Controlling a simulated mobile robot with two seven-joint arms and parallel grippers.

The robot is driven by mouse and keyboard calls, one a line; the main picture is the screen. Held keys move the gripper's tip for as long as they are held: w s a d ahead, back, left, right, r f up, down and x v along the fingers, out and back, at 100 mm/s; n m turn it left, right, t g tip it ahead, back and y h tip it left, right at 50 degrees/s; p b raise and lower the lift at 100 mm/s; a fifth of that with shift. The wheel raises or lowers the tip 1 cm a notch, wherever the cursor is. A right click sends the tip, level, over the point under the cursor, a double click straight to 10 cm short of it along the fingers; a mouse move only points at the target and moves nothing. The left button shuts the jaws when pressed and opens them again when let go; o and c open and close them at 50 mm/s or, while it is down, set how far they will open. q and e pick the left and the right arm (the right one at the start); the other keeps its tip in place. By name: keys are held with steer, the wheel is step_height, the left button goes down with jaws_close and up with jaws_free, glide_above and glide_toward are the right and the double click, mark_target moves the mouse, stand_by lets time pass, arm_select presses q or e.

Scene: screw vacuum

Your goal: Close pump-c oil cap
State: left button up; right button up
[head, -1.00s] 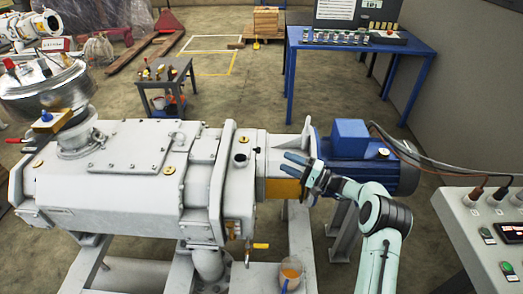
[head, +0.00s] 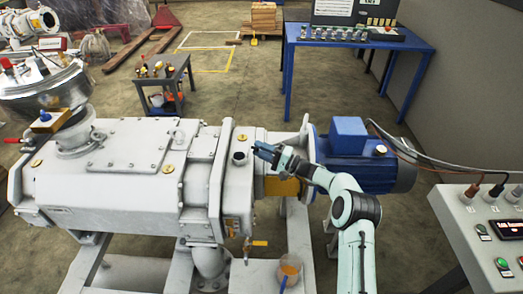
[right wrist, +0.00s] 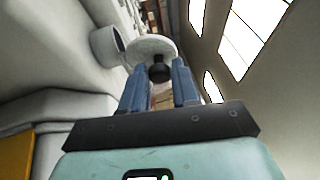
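The pump (head: 110,155) is a large light-grey casing across the left and middle. A short upright round oil port (head: 239,158) stands near its right end, its top dark; a round port also shows at upper left in the right wrist view (right wrist: 107,45). My right gripper (head: 258,149) is just right of this port. Its two blue fingers (right wrist: 160,80) are apart in the wrist view. A small black round piece (right wrist: 160,68) shows between the fingertips, before a pale disc (right wrist: 150,46); I cannot tell whether the fingers touch it. My left gripper is out of view.
A blue motor (head: 365,170) sits right of the gripper. A control box (head: 485,215) stands at the right edge. A cup of amber liquid (head: 289,268) is at the front. A blue table (head: 360,45) and a small cart (head: 165,85) stand behind on open floor.

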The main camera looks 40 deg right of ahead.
jaws_close()
